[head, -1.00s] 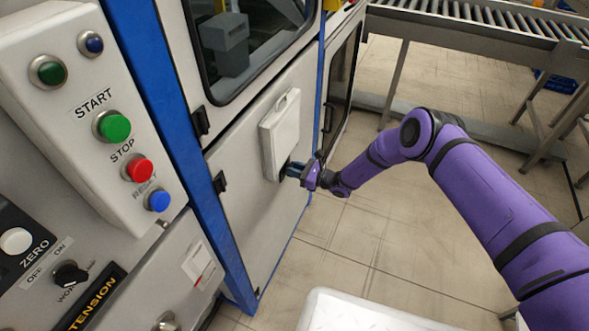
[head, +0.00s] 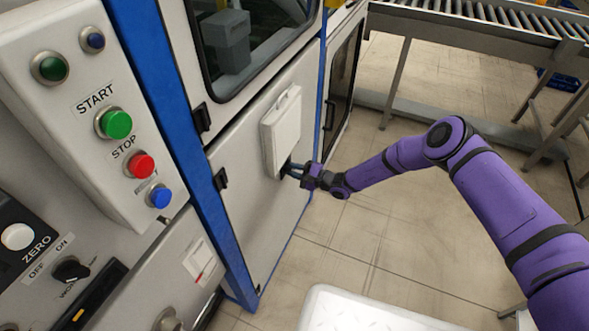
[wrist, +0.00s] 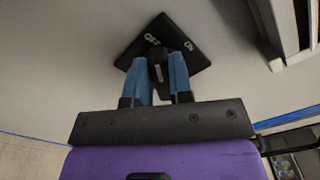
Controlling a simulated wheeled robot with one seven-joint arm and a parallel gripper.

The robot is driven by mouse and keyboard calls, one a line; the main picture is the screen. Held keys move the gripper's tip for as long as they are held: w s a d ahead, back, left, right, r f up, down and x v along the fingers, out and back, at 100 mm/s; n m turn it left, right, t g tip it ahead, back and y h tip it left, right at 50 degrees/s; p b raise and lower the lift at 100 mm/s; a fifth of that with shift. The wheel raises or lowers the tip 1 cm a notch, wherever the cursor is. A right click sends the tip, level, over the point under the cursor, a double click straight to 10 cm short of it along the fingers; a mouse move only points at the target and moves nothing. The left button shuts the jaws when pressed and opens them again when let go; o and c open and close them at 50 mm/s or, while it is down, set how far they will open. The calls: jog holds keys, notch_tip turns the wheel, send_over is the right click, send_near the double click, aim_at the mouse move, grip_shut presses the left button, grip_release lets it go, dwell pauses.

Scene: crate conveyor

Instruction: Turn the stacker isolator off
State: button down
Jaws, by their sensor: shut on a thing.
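The isolator (wrist: 178,28) is a black square plate on a pale machine panel, seen as a diamond in the wrist view, with "OFF" on its left part and "ON" on its right part. Its small dark handle (wrist: 157,70) stands between the blue fingers of my gripper (wrist: 159,62). The fingers are shut on the handle. In the head view my gripper (head: 289,168) reaches the panel just below a white box, and the isolator there is mostly hidden. The handle's exact pointing is hard to tell.
The white box (head: 282,130) juts from the panel directly above my gripper. A control box with START (head: 115,123), STOP (head: 141,165) and a blue button (head: 159,197) is at left. A roller conveyor (head: 480,18) is at the back right. Open floor lies below my arm.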

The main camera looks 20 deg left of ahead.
jog(key=n, duration=0.3)
jog(key=f+n, duration=0.1)
jog(key=n, duration=0.3)
jog(key=shift+s, duration=0.1)
dwell(0.4)
jog(key=c, duration=1)
grip_release()
jog(key=d, duration=0.7)
jog(key=s+d, duration=0.1)
jog(key=d, duration=0.2)
jog(key=shift+d, duration=0.4)
jog(key=shift+w, duration=0.1)
